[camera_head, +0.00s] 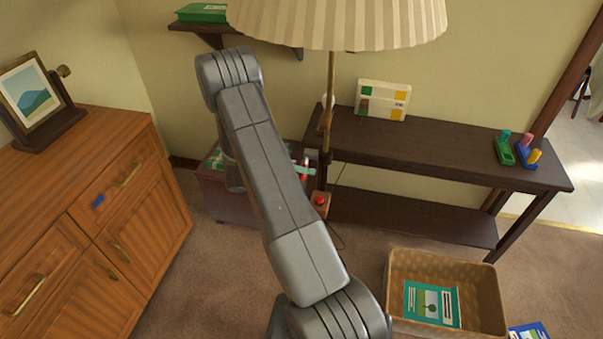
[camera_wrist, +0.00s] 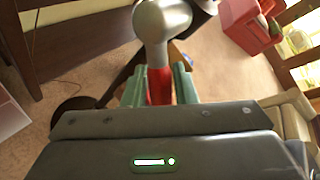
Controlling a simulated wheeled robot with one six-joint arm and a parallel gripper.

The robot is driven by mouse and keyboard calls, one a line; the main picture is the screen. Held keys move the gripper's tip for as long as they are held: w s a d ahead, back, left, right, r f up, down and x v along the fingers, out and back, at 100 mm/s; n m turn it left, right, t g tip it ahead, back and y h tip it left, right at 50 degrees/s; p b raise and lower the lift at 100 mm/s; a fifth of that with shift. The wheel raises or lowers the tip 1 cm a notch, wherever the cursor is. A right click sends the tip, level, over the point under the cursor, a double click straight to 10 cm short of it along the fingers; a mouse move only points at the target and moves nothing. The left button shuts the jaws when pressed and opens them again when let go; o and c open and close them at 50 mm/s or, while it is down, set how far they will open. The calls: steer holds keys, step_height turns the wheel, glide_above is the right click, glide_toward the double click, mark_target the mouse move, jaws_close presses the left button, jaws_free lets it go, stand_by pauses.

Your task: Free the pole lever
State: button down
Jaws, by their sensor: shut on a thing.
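My gripper (camera_wrist: 159,85) is shut on the red handle (camera_wrist: 158,90) of a tool with a rounded silver head (camera_wrist: 163,20). The head sticks up beyond the teal fingertips. In the head view, my gripper (camera_head: 304,171) is beside the lamp pole, with a little red showing at it and my arm covering much of the area. The tall lamp's thin brass pole (camera_head: 331,85) rises to a pleated shade. A brown wooden piece (camera_head: 325,118), perhaps the lever, sits on the pole. What holds it cannot be made out. A box with a red button (camera_head: 320,202) is lower down.
A dark shelf table (camera_head: 450,152) stands right of the pole, with a game box (camera_head: 383,100) and coloured pegs (camera_head: 518,150) on it. A wicker basket (camera_head: 485,290) is on the floor. A wooden cabinet (camera_head: 150,215) stands left. A dark red chest (camera_head: 215,197) is behind my arm.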

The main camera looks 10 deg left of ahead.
steer(key=shift+s+r+n+g+p, duration=0.35)
steer(key=shift+r+n+g+p, duration=0.4)
steer(key=shift+p, duration=0.8)
steer(key=c, duration=1.5)
jaws_free()
steer(key=shift+c, duration=0.2)
steer(key=o, duration=0.3)
steer(key=shift+s, duration=0.15)
steer(key=shift+o, duration=0.2)
steer(key=shift+a+r, duration=0.2)
steer(key=shift+a, duration=0.35)
steer(key=b+v, duration=0.1)
steer(key=v, duration=1.1)
steer(key=shift+a+r, duration=0.25)
steer(key=shift+r, duration=0.15)
steer(key=shift+d, duration=0.15)
